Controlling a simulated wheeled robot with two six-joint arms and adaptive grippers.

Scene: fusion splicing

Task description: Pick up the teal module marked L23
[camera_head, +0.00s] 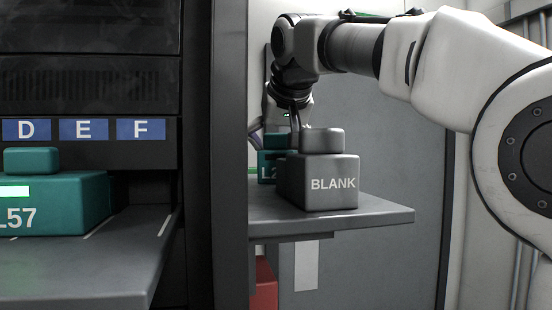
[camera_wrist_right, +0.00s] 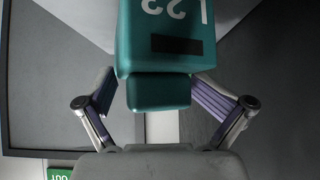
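The teal module marked L23 (camera_wrist_right: 165,45) fills the top middle of the right wrist view, its lettering upside down. Its teal handle block (camera_wrist_right: 158,92) lies between the two fingers of my right gripper (camera_wrist_right: 160,97), with a gap on each side. The gripper is open. In the head view a teal module (camera_head: 266,168), with only the start of its marking showing, stands on the right shelf, mostly hidden behind the grey BLANK block. My right gripper (camera_head: 278,127) reaches down over it there, its fingertips partly hidden. My left gripper is not in view.
The grey BLANK block (camera_head: 318,182) stands in front on the grey shelf (camera_head: 375,212). A dark cabinet post (camera_head: 229,150) separates this shelf from a rack with a teal L57 module (camera_head: 70,205) under labels D, E and F. A red object (camera_head: 265,285) sits below the shelf.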

